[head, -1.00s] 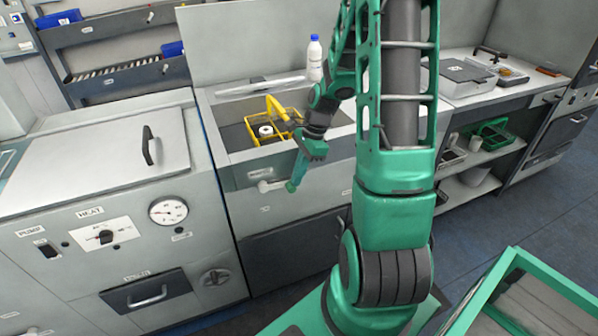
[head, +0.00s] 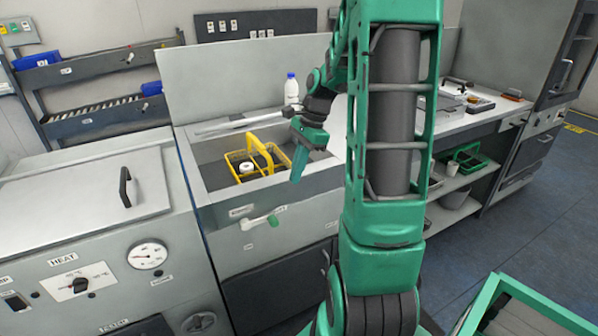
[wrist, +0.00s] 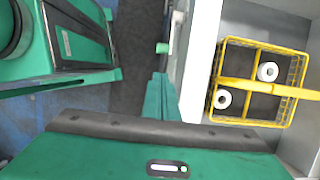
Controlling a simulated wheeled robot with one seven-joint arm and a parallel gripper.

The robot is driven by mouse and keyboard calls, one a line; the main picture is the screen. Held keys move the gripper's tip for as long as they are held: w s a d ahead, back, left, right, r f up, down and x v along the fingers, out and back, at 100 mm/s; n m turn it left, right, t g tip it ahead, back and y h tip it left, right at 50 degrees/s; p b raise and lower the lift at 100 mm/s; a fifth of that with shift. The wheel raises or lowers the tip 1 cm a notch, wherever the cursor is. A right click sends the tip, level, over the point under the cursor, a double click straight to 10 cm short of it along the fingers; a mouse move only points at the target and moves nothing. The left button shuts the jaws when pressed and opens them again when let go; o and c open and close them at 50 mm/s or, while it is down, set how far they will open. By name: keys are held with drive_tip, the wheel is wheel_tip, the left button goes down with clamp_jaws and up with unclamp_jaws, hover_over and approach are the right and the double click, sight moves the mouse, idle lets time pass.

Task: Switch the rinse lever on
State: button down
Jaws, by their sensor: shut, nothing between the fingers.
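The rinse lever (head: 262,220) is a short pale bar with a green end, on the front face of the sink unit beside small labels. It points to the right and slightly up in the head view. Its green end (wrist: 162,48) also shows in the wrist view, ahead of my fingertips and apart from them. My gripper (head: 295,180) is shut and empty. In the head view it appears above and right of the lever, over the sink's front rim. Its closed fingers (wrist: 157,78) point toward the lever's side in the wrist view.
A yellow basket (head: 284,161) holding white rolls stands in the sink (head: 215,170). A white bottle (head: 291,89) stands behind it. The heater unit (head: 90,195) is at left, and a counter with shelves (head: 480,143) at right. Open floor lies at right.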

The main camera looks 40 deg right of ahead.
drive_tip(key=shift+r, duration=0.1)
idle(0.3)
drive_tip(key=g+h, duration=0.2)
drive_tip(key=h, duration=0.1)
hover_over(273, 219)
drive_tip(key=d, duration=0.2)
drive_tip(key=w+a+r+h, duration=0.1)
drive_tip(key=a+r+h, duration=0.1)
drive_tip(key=a, duration=0.5)
drive_tip(key=shift+w+a+h, duration=0.2)
drive_tip(key=shift+w+h, duration=0.05)
drive_tip(key=shift+h, duration=0.65)
drive_tip(key=shift+f, duration=0.1)
drive_tip(key=x, duration=1.4)
